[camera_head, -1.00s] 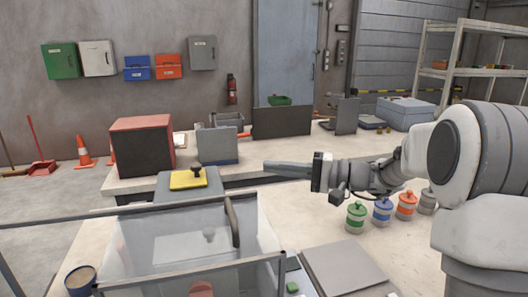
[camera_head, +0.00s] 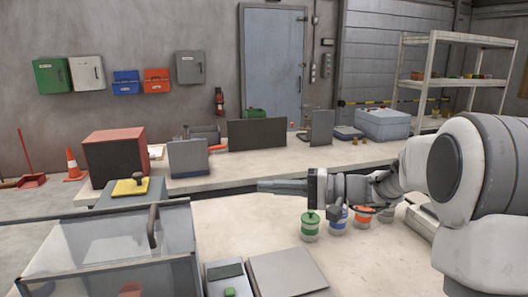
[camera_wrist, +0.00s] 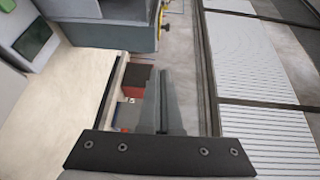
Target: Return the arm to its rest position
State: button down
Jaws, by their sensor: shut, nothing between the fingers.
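My gripper (camera_head: 262,186) is stretched out to the left in the head view, level above the gap between the near bench and the far bench. Its fingers are closed together and hold nothing. In the wrist view the shut fingers (camera_wrist: 164,100) point away over the floor, beside the edge of a pale bench top. My arm reaches in from the right side of the head view, with the elbow bent.
A clear-sided case (camera_head: 110,250) is at front left. The far bench (camera_head: 240,166) carries a red-topped box (camera_head: 114,157) and dark panels.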

jog(key=s+f+n+g+h+p, duration=0.15)
jog(key=s+h, duration=0.65)
jog(key=s, duration=0.9)
jog(key=s+d+n+t+h+p, duration=0.1)
jog(key=s+d+t+h+p, duration=0.2)
jog(key=s+d+h, duration=0.5)
jog(key=s+d, duration=0.2)
jog(key=d, duration=0.1)
jog(key=shift+s+d+h, duration=0.15)
jog(key=shift+d+h, duration=0.25)
jog(key=shift+r, duration=0.1)
